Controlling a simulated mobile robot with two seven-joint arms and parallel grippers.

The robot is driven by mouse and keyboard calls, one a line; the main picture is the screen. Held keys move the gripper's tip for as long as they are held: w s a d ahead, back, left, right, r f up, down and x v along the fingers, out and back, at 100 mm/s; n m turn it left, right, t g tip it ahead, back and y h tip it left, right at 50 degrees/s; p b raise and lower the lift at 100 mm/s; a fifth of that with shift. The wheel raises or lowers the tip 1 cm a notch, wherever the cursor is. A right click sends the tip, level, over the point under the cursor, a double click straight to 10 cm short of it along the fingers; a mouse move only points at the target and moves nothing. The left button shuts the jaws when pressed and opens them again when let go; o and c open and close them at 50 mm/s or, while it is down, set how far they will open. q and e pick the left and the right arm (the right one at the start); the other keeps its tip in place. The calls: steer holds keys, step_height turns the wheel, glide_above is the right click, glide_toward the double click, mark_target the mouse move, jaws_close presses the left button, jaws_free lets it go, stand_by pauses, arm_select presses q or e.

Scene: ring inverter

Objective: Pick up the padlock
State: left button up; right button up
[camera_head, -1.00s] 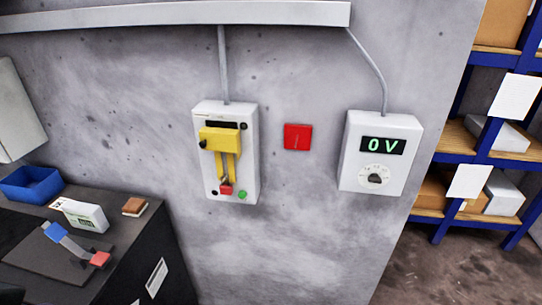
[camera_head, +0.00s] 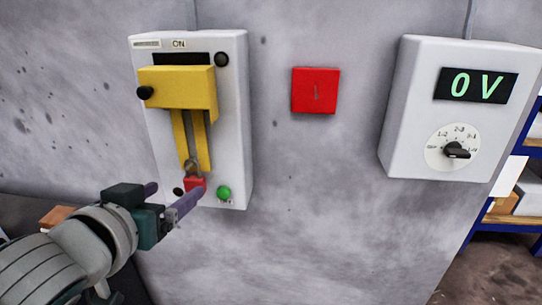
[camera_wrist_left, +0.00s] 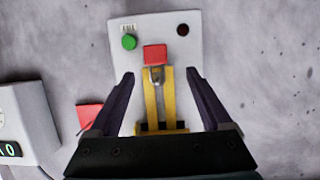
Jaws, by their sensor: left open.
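The padlock (camera_head: 195,184) has a small red body and a grey shackle. It hangs at the lower end of the yellow lever frame on the white switch box (camera_head: 235,120). My left gripper (camera_head: 172,194) is open and empty, in front of the lower part of the box. One finger partly covers the padlock in the head view. In the left wrist view, the padlock (camera_wrist_left: 154,54) appears upside down, just beyond the open fingertips (camera_wrist_left: 160,75) and roughly centred between them. I see no contact. My right gripper is not in view.
A green button (camera_head: 223,192) and a dark knob sit beside the padlock. A red square plate (camera_head: 315,91) is on the wall, right of the box. A meter box (camera_head: 410,110) reading 0 V is farther right. Shelves (camera_head: 500,220) stand at the right edge.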

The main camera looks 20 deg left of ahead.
mark_target(192, 181)
arm_select(q)
steer(key=shift+d+x, duration=0.15)
steer(key=shift+x, duration=1.45)
steer(key=shift+d+x, duration=0.2)
steer(key=shift+x, duration=1.4)
steer(key=shift+w+r, duration=0.1)
jaws_close()
